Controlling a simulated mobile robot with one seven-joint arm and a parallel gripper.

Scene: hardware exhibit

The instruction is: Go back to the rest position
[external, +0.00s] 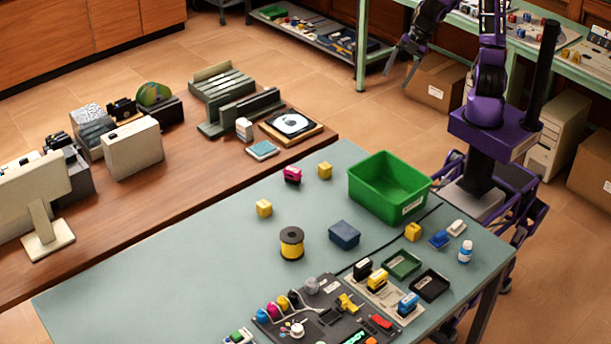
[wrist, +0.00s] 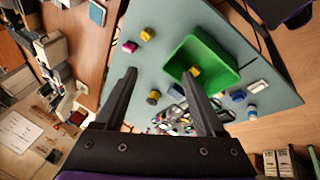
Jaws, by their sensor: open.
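My gripper (external: 401,68) hangs at the top of the external view, in the air beyond the table and clear of it. In the wrist view my gripper (wrist: 161,74) has its two fingers wide apart with nothing between them. The green bin (external: 390,187) stands on the grey-green table. It also shows in the wrist view (wrist: 218,58), where a yellow block (wrist: 194,72) appears inside it. The bin's near wall hides part of its floor in the external view.
Yellow blocks (external: 325,170), a magenta block (external: 292,175), a spool (external: 291,243) and a blue box (external: 344,235) lie on the table (external: 180,262). Trays and small parts crowd its front right. A wooden counter (external: 190,188) adjoins it. A green shelf unit (external: 361,45) stands behind.

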